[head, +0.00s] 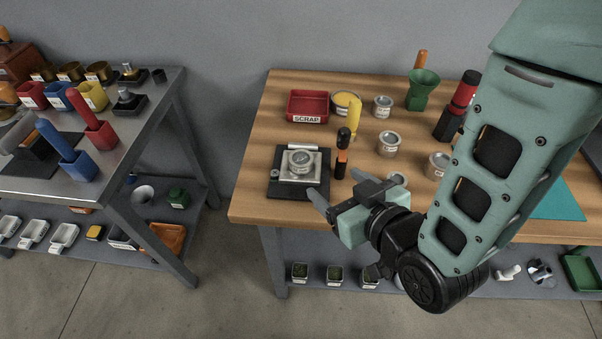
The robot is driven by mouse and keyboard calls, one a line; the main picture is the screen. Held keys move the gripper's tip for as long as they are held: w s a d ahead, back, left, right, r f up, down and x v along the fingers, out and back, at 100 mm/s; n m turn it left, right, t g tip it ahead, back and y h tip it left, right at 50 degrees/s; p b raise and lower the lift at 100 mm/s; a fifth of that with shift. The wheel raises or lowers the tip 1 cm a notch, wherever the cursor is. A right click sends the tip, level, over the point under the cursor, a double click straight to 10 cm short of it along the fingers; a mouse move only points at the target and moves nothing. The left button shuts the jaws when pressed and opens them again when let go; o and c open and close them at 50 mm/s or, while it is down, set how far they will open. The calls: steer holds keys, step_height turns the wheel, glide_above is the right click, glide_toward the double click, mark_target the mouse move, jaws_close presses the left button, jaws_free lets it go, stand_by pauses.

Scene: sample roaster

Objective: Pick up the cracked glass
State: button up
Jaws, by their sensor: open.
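A small round piece with a glassy centre and a metal ring (301,160) sits on a square silver plate on a black mat (285,187), at the left of the wooden bench. It may be the cracked glass, but no crack can be made out at this size. My gripper (333,184) is open and empty, just right of and in front of the mat's front right corner. Its fingers point toward the back left and appear apart from the round piece.
A red SCRAP tray (307,105), a yellow-handled tool (354,118) and several tins (389,143) stand behind and to the right. The bench's left front corner is bare.

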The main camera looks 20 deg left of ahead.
steer(key=b, duration=0.2)
glide_toward(303, 160)
steer(key=x, duration=0.2)
steer(key=shift+w+a, duration=0.25)
steer(key=shift+w, duration=0.1)
steer(key=shift+p+x, duration=0.95)
steer(key=shift+x, duration=2.05)
steer(key=shift+s+f, duration=0.15)
steer(key=c, duration=1.1)
